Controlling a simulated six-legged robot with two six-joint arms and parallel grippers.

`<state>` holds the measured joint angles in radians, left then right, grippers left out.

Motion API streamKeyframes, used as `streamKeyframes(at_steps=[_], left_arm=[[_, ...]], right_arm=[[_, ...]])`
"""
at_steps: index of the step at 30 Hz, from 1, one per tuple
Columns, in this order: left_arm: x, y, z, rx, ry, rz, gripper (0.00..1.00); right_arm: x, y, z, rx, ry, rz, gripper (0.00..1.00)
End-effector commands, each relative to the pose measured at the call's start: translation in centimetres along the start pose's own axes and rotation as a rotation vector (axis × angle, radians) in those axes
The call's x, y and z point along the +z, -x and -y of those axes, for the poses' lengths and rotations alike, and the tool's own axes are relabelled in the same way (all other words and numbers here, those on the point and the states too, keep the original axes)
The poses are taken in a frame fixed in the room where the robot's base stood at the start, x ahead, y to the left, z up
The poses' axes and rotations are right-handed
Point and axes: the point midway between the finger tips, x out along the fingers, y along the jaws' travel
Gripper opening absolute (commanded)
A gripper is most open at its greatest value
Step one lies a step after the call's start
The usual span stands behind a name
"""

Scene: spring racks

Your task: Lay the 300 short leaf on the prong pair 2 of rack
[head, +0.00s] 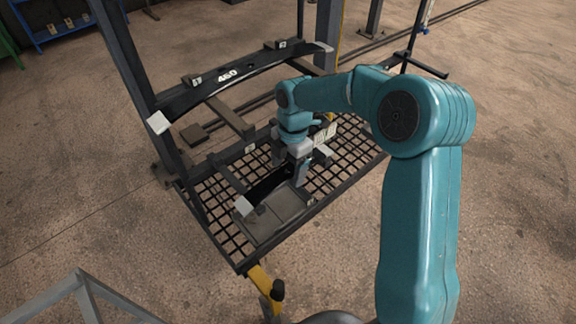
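A short black leaf (266,184) with pale ends lies low in the rack (127,62), over its mesh shelf. Its number is hidden, so I cannot read whether it is the 300. My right gripper (291,172) is down at the leaf's middle, with its fingers pointing down and covering part of it. I cannot tell whether the fingers are closed on the leaf. A longer black leaf marked 460 (243,71) lies across the upper prongs, which carry small number tags too small to read surely. My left gripper is not in view.
The mesh shelf (217,213) surrounds the short leaf, with a flat grey plate (283,212) at its front. Dark uprights stand at the rack's sides. A yellow and black post part (262,279) is below the front corner. Open floor lies left and right.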

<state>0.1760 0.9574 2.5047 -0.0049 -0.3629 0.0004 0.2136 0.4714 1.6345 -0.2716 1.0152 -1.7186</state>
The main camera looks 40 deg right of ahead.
Motion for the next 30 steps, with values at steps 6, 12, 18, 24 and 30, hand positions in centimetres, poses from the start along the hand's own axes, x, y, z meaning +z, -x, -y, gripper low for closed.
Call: streamKeyframes(at_steps=[6,12,18,24,30], left_arm=[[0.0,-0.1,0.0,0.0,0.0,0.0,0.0],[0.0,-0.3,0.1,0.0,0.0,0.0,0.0],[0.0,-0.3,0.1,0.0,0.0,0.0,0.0],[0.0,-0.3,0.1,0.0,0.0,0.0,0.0],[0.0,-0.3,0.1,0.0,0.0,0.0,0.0]], right_arm=[[0.0,0.9,0.0,0.001,0.0,0.001,0.78],[0.0,4.7,0.0,0.003,0.001,0.002,0.78],[0.0,7.2,0.0,0.002,0.001,0.001,0.78],[0.0,7.6,0.1,0.001,0.0,0.0,0.78],[0.0,7.5,0.1,0.001,0.0,0.0,0.78]])
